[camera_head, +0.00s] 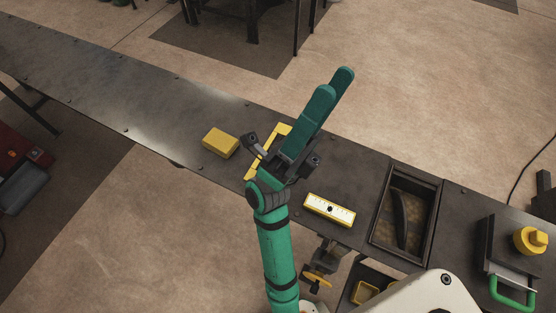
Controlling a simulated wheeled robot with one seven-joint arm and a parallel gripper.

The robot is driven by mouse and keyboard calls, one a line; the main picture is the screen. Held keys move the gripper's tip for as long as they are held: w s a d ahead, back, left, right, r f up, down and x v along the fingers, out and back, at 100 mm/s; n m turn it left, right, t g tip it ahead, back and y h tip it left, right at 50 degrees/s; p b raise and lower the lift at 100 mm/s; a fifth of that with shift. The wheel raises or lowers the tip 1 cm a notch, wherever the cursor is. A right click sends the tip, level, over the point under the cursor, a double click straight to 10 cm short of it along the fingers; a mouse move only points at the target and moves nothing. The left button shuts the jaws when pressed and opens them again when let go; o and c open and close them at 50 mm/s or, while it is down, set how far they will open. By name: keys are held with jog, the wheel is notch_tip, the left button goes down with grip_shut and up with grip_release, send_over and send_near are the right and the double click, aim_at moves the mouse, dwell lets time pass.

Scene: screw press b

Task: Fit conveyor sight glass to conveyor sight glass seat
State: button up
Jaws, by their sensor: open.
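A yellow-edged white bar (330,209) with small marks and a dark centre spot lies on the dark bench; it may be the sight glass. A flat yellow frame-like piece (283,130) lies partly hidden behind my wrist; it may be the seat, but I cannot tell for sure. My gripper (334,84) is open, its two teal fingers reaching up and right above the bench. Nothing shows between the fingers. The bar lies apart from it, below and to the right of the wrist.
A yellow block (220,142) lies left of the wrist. A dark open tray (374,228) holds a dark part at right. A yellow knob (530,240) and green handle (512,297) stand farther right. The dark bench (130,95) is clear at left.

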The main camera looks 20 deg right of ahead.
jog(key=s+d+m+g+y, duration=0.85)
jog(key=m+g+y, duration=0.45)
jog(key=m, duration=0.4)
jog(key=w+d+f+m+t+y, duration=0.15)
jog(key=d+f+t+y, duration=0.25)
jog(key=f+t+y, duration=0.55)
jog(key=w+a+f+t+y, duration=0.2)
jog(key=w+a+f+y, duration=0.1)
jog(key=w+a+f, duration=0.2)
jog(key=w+a+f+m+t+y, duration=0.1)
jog(key=w+a+f+t+y, duration=0.1)
jog(key=w+a+f, duration=0.4)
jog(key=w+a+f+t+y, duration=0.3)
jog(key=w+a+f+y, duration=0.1)
jog(key=a+f, duration=0.4)
jog(key=shift+w+f+m, duration=0.15)
jog(key=shift+w+m, duration=0.1)
jog(key=shift+w, duration=0.5)
jog(key=shift+s+d+f, duration=0.1)
jog(key=shift+d+f, duration=0.05)
jog(key=shift+f, duration=1.3)
jog(key=shift+d+f, duration=0.1)
jog(key=shift+f, duration=1.3)
